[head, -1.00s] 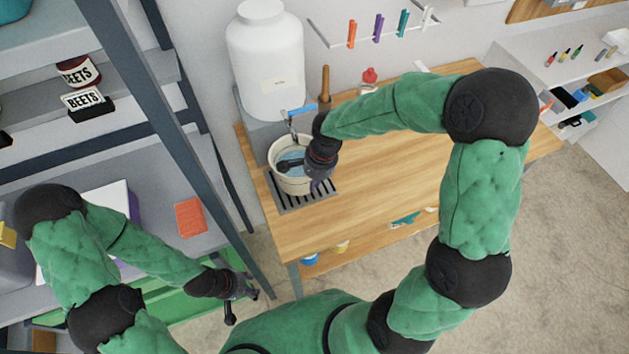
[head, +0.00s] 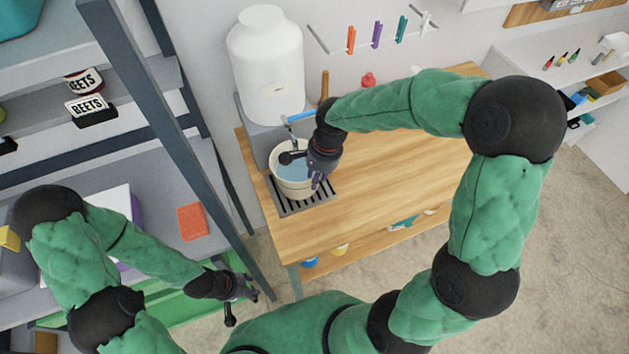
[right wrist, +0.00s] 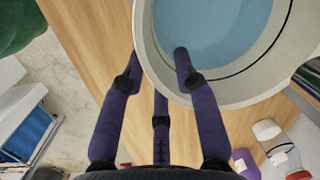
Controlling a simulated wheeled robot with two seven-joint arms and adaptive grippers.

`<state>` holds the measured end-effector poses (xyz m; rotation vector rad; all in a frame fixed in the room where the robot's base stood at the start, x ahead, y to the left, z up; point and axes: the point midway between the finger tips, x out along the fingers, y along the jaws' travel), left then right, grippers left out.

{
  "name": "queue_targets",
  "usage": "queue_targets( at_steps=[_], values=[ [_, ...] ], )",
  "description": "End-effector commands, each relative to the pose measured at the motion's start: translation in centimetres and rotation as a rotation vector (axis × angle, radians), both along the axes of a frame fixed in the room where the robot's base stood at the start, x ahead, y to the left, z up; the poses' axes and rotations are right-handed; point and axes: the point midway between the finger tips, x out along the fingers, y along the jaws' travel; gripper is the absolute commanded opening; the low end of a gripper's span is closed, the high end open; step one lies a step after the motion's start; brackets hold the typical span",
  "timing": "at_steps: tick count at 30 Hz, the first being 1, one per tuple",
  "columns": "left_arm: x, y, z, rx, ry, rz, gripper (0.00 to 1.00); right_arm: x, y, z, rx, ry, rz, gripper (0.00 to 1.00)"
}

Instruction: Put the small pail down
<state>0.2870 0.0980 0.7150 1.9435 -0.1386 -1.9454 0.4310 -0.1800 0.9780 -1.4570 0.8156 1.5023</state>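The small pail (head: 294,188) is cream-coloured, upright, with blue water inside. It is at the dark slotted grate (head: 307,203), under the tap (head: 292,124); whether its base touches the grate is hidden. My right gripper (head: 306,170) is at the pail's right rim, with a finger over the inside and others outside. In the right wrist view the pail (right wrist: 232,95) fills the upper right, with the purple fingers (right wrist: 160,72) at its rim, apparently shut on it. My left gripper (head: 242,296) is empty, fingers spread, low beside the shelf.
A large white jug (head: 266,65) stands behind the pail. The wooden table (head: 400,175) is clear to the right. A grey shelf rack (head: 165,95) stands at left, with an orange item (head: 192,222) on it. Coloured pegs (head: 376,34) hang on the wall.

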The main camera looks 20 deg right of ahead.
Motion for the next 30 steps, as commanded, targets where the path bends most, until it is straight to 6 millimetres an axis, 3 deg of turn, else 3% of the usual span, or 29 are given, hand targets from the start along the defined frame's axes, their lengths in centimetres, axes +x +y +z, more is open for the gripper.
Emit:
queue_targets(
  at_steps=[1, 6, 12, 30],
  values=[
    [0.0, 0.0, 0.6, 0.000, 0.000, 0.000, 0.40, 0.0, -0.2, 1.4, 0.000, -0.004, -0.002, 0.31],
    [0.0, 0.0, 1.3, 0.000, 0.000, 0.000, 0.40, -0.2, -0.6, 4.3, 0.000, -0.003, 0.001, 0.31],
    [0.0, 0.0, 1.7, 0.000, 0.000, 0.000, 0.40, -0.4, -0.9, 6.3, -0.001, -0.001, 0.001, 0.31],
    [0.0, 0.0, 1.7, 0.000, 0.000, 0.000, 0.40, -0.4, -0.9, 6.6, 0.000, 0.001, 0.001, 0.31]
  ],
)
